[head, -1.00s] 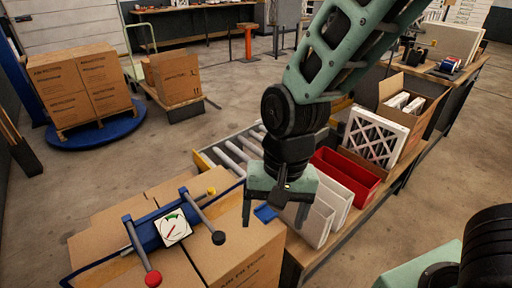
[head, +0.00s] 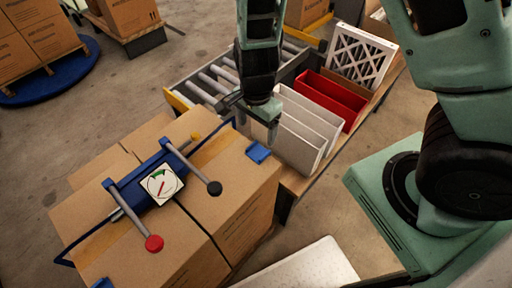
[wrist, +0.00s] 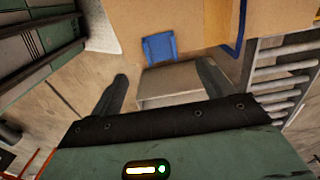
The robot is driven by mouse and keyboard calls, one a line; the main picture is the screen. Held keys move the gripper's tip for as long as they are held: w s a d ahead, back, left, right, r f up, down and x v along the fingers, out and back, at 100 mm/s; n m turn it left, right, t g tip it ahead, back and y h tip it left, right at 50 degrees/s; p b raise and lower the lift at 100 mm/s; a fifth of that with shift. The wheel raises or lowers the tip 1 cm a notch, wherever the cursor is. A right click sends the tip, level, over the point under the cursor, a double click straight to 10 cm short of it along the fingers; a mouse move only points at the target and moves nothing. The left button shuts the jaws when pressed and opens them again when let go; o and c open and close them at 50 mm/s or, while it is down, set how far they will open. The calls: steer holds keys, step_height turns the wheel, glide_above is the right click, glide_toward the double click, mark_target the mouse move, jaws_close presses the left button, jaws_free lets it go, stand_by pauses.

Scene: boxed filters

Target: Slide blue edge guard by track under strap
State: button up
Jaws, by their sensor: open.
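A blue edge guard (head: 258,152) sits on the top edge of a carton (head: 238,185), on the side toward the conveyor. It also shows in the wrist view (wrist: 159,47), just beyond and between my fingertips. A dark blue strap (head: 88,237) crosses the carton tops and passes under a blue tensioner (head: 163,172). In the wrist view the strap (wrist: 240,30) lies to the right of the guard, apart from it. My gripper (head: 252,118) is open and empty, pointing down above the carton edge near the guard; its fingers (wrist: 163,80) are spread wide.
The tensioner has a dial, red and black knobbed levers and a yellow knob. A second blue piece (head: 102,283) is at the front left carton edge. A roller conveyor (head: 205,85), white panels (head: 300,130) and a red bin (head: 330,98) stand close behind my gripper.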

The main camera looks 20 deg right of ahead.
mark_target(256, 154)
step_height(256, 154, down, 10)
steer(key=shift+b, duration=0.7)
steer(key=c, duration=1.1)
